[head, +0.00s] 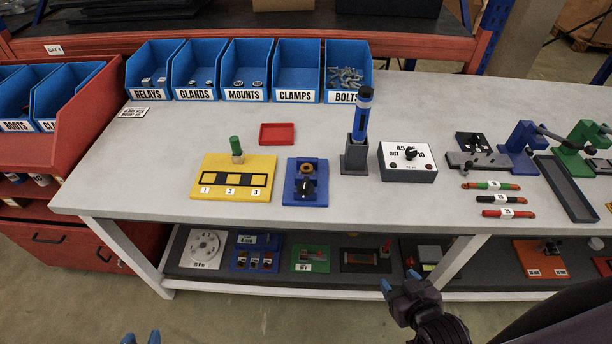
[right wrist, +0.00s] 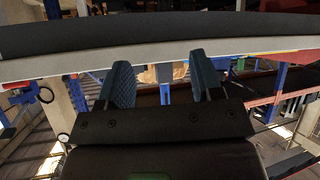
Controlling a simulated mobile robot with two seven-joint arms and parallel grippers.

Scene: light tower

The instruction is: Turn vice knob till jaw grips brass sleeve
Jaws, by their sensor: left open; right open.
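A small blue vice (head: 291,198) lies flat near the front edge of the bench, right of the yellow board. A brass-coloured ring, seemingly the brass sleeve (head: 306,168), sits in its far part. A black knob (head: 305,188) is on its near part. Whether the jaw touches the sleeve is too small to tell. My left gripper (head: 140,338) shows only its blue fingertips at the bottom edge, open and far from the vice. My right gripper (head: 392,287) is in front of the bench, right of the vice, open; the right wrist view shows its parted fingers (right wrist: 157,85) empty.
A yellow board (head: 231,193) with a green-handled peg is left of the vice; a red tray (head: 277,133) is behind. A blue tool in a dark stand (head: 355,157) and a switch box (head: 407,162) stand right. Labelled blue bins (head: 248,95) line the back.

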